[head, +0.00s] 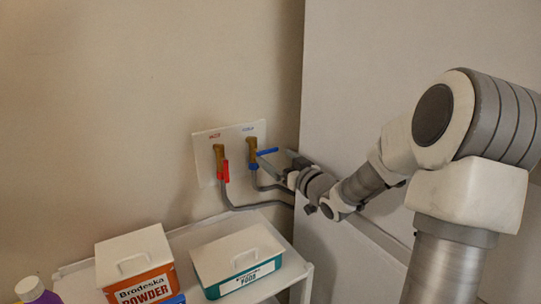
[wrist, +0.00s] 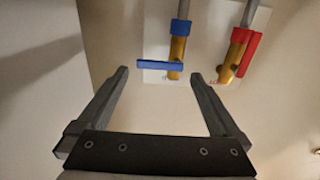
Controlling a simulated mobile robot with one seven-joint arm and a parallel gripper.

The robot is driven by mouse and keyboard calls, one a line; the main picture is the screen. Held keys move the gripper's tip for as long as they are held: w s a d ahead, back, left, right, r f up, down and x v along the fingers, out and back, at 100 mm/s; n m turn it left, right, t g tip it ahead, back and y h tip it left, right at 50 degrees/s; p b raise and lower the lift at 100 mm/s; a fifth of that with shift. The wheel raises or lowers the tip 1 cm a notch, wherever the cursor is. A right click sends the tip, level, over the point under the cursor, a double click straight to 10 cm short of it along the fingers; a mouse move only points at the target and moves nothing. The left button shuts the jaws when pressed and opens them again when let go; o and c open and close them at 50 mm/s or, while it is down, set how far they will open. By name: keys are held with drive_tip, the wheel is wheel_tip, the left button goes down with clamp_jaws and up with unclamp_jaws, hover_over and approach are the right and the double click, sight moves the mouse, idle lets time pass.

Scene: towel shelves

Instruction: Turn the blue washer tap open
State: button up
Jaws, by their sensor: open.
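The blue washer tap has a brass body (head: 252,153) and a blue lever (head: 267,151) on the wall plate (head: 204,166). The lever sticks out sideways, crosswise to the body. In the wrist view the blue lever (wrist: 160,66) lies just beyond and between my fingertips. My gripper (head: 276,158) is open and empty, close to the lever from the right in the head view. Its two fingers also show in the wrist view (wrist: 159,76), spread apart on either side of the lever. I cannot tell whether a finger touches it.
A red-handled tap (head: 226,171) stands left of the blue one, its handle along its body. Grey hoses (head: 255,206) hang below. A white shelf (head: 207,235) holds an orange powder box (head: 140,284) and a teal box (head: 243,283). A grey panel (head: 350,70) rises at right.

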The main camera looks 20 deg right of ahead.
sight(268, 152)
drive_tip(key=shift+w+a, duration=0.2)
drive_tip(key=shift+w, duration=0.8)
drive_tip(key=shift+w+a, duration=0.2)
drive_tip(key=shift+w, duration=0.75)
drive_tip(key=c, duration=1.1)
